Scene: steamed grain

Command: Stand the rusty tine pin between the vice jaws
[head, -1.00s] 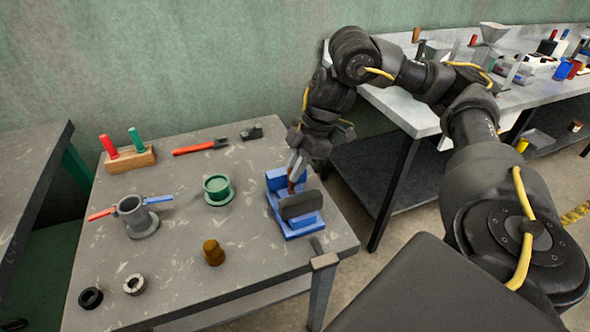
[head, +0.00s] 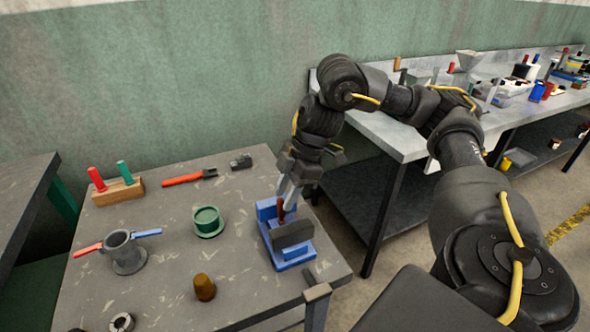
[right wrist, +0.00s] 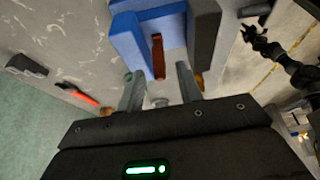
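The rusty tine pin (head: 281,210) is a thin red-brown rod upright in the blue vice (head: 291,253), between its blue block and dark grey jaw plate. In the right wrist view the pin (right wrist: 158,57) shows between the blue block (right wrist: 130,40) and the grey jaw (right wrist: 203,35), nearer the blue side; whether it touches either cannot be told. My right gripper (head: 288,195) is just above the vice. In the wrist view its fingers (right wrist: 160,85) are spread wide, with clear gaps to the pin. My left gripper is out of view.
On the bench stand a green cup (head: 208,222), a grey collar with red and blue handles (head: 128,252), a brown plug (head: 204,288) and a wooden block with red and green pegs (head: 118,190). A red-handled tool (head: 188,178) lies at the back. A cluttered second bench (head: 400,135) is right.

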